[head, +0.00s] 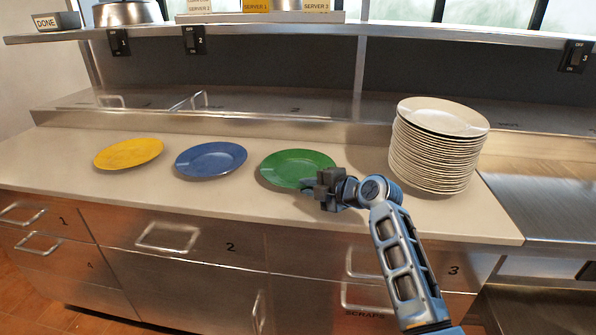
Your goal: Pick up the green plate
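The green plate (290,166) lies flat on the pale countertop, right of the blue plate. My gripper (322,190) is at the plate's front right edge and covers part of its rim. My arm reaches in from the lower right. The fingers are small and dark in this view, so I cannot tell whether they are open or shut, or whether they touch the rim. The plate looks level on the counter.
A blue plate (211,159) and a yellow plate (128,153) lie to the left. A tall stack of white plates (434,150) stands close on the right. A metal shelf (300,32) runs above the back. The counter (150,192) is clear in front of the plates.

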